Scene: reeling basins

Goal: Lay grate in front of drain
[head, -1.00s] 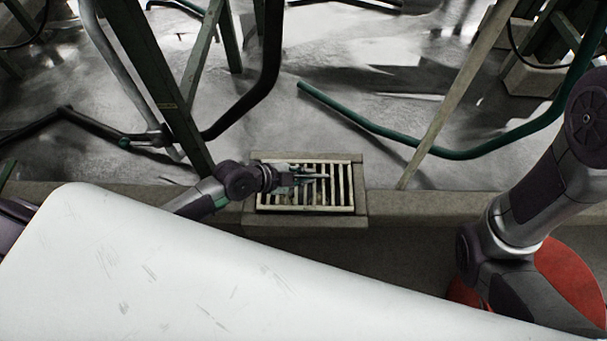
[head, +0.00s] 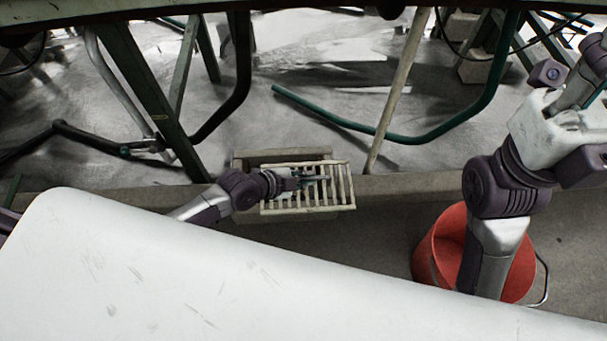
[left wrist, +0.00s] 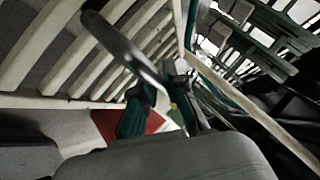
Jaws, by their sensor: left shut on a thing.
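The pale slatted grate (head: 320,209) hangs in my left gripper (head: 312,180), in front of and partly over the drain. My left gripper is shut on a part of the grate, reaching in from its left side. In the left wrist view the grate's pale bars and rail (left wrist: 60,103) fill the upper left, close to the green-tipped fingers (left wrist: 160,110). The drain's stone surround (head: 285,155) shows behind the grate; its opening is mostly hidden. My right arm is at the right of the head view, but its gripper does not show.
A red bucket (head: 438,245) stands on the floor at the right, partly behind my right arm. Clear floor (head: 385,225) lies between grate and bucket.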

